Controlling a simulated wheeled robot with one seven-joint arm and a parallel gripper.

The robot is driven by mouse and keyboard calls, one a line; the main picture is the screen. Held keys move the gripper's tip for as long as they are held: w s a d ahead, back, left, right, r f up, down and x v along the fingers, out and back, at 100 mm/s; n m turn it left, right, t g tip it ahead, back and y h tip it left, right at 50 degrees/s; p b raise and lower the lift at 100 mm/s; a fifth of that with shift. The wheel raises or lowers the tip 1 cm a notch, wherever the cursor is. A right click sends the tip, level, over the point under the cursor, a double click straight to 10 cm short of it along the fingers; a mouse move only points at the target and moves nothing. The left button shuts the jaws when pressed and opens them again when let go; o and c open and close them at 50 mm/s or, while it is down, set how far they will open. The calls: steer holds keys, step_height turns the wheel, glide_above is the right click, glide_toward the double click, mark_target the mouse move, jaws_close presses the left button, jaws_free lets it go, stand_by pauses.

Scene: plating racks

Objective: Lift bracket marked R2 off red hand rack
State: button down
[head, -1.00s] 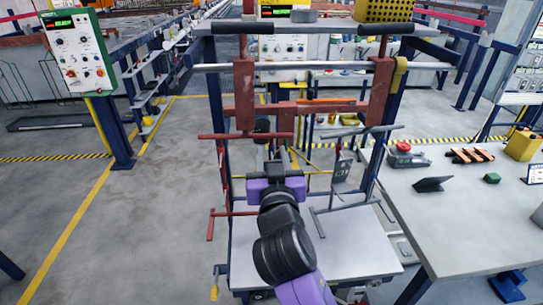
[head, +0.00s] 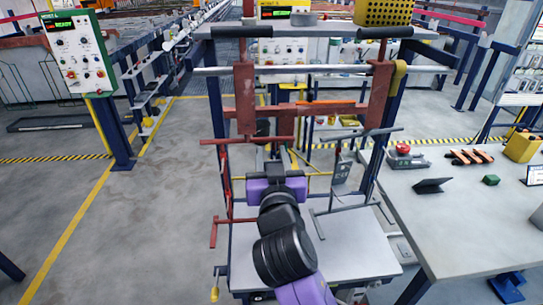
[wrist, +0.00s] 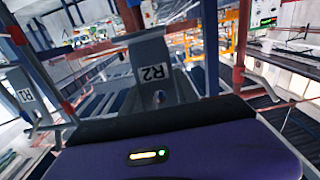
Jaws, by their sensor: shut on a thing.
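The grey bracket marked R2 (wrist: 152,72) stands just beyond my gripper in the wrist view, its label facing the camera. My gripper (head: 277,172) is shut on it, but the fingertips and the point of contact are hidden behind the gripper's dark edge. In the head view my purple wrist covers the bracket. The red rack (head: 246,140) has horizontal arms at the left of the frame, beside my gripper. Whether the bracket still touches a rack arm cannot be told.
A second bracket, marked R1 (wrist: 27,96), hangs at the left in the wrist view. A grey plate (head: 341,172) hangs on grey arms at right in the head view. A pale shelf (head: 345,255) lies below, and a table (head: 450,220) stands at right.

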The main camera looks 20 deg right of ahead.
steer(key=shift+s+a+r, duration=0.1)
steer(key=shift+s+r, duration=0.1)
steer(key=shift+s, duration=0.05)
steer(key=shift+s+r, duration=0.2)
stand_by(0.5)
